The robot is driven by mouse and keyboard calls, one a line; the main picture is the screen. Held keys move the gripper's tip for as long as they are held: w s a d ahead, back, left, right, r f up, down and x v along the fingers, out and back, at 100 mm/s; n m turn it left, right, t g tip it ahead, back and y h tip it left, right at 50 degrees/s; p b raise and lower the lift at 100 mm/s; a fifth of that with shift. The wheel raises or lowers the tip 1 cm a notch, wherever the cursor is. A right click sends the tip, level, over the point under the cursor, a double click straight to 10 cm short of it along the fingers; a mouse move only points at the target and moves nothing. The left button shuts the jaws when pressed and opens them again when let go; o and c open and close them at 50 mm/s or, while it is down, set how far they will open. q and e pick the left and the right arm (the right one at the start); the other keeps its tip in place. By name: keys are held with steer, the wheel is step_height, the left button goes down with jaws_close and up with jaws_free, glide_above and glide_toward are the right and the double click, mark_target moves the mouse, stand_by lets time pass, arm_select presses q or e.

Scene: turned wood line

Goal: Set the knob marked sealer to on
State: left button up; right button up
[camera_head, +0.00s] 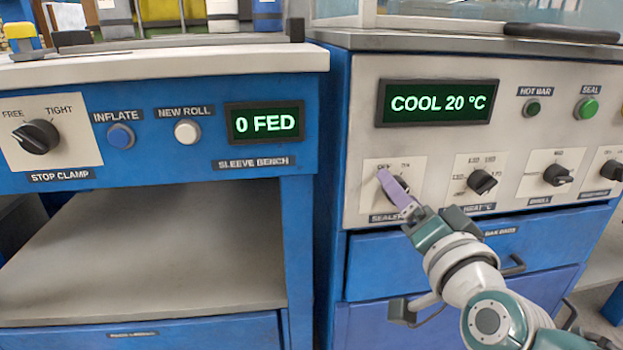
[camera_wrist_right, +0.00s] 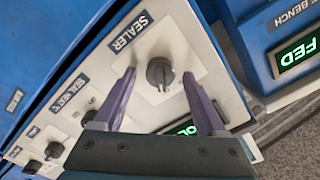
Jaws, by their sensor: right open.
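The sealer knob (camera_wrist_right: 159,72) is small, round and dark on a pale plate with a SEALER label (camera_wrist_right: 131,32), seen in the right wrist view. In the head view its plate (camera_head: 416,174) has marks along the top, and my right gripper (camera_head: 390,186) hides the knob. The gripper's purple fingers are open, one on each side of the knob in the wrist view (camera_wrist_right: 158,78), with gaps visible. I cannot tell for sure which mark the knob points at. The display (camera_head: 437,103) above reads COOL 20 °C. My left gripper is out of view.
Further dark knobs, heat (camera_head: 481,182) and dwell (camera_head: 557,175), sit to the right on the same panel. A green seal button (camera_head: 586,109) and a hot bar lamp (camera_head: 533,107) are above them. Drawer handles (camera_head: 513,266) stick out below. The sleeve bench (camera_head: 198,152) stands at left.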

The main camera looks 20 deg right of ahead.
steer(key=p+v, duration=0.3)
steer(key=v, duration=0.7)
steer(key=shift+w+a, duration=0.1)
